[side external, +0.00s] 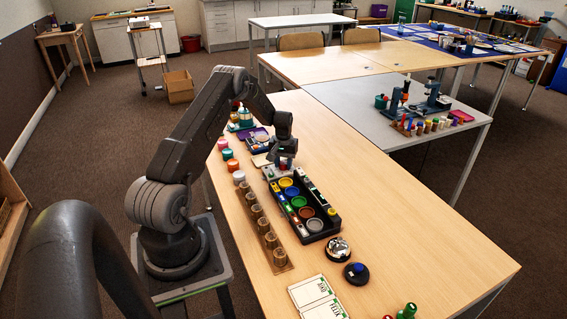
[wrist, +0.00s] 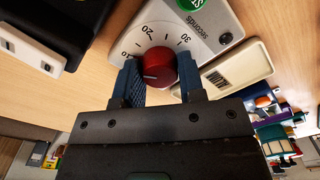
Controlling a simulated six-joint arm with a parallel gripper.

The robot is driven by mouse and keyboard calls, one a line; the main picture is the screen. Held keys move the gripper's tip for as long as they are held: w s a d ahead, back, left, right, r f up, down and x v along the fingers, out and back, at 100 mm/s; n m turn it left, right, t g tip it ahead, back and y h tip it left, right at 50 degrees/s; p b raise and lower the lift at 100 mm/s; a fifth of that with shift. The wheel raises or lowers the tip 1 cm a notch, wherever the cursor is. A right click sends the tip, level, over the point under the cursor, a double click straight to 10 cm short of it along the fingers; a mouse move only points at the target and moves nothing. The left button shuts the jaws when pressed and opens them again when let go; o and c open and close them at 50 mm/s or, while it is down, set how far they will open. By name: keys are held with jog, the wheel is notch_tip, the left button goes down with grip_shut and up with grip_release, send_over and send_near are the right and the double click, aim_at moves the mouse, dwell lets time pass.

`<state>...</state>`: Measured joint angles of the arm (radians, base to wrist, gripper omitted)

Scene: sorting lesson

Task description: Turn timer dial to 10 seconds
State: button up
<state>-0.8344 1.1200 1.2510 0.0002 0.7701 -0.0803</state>
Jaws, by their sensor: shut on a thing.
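The timer (wrist: 201,38) is a light grey box with a red dial (wrist: 159,62), a printed scale showing 20 and 30, the word "seconds" and a green button (wrist: 190,4) cut off at the top edge. A number at the scale's left end is partly hidden by a finger. A short pale mark on the dial points left in the wrist view, but its exact reading is unclear. My gripper (wrist: 160,82) has its two blue fingers closed on either side of the dial. In the side view my gripper (side external: 284,160) is low over the timer, and the dial is barely visible.
A black tray (side external: 318,236) with coloured round cups stands in front of the timer. A wooden rack of clear jars (side external: 262,227) lies along its left. A bell (side external: 339,249) and a black knob (side external: 357,273) lie nearer the camera. The table's right side (side external: 400,245) is clear.

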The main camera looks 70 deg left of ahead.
aim_at(283, 163)
jog(key=o, duration=0.9)
notch_tip(283, 163, up, 14)
jog(key=shift+f, duration=0.1)
dwell(0.3)
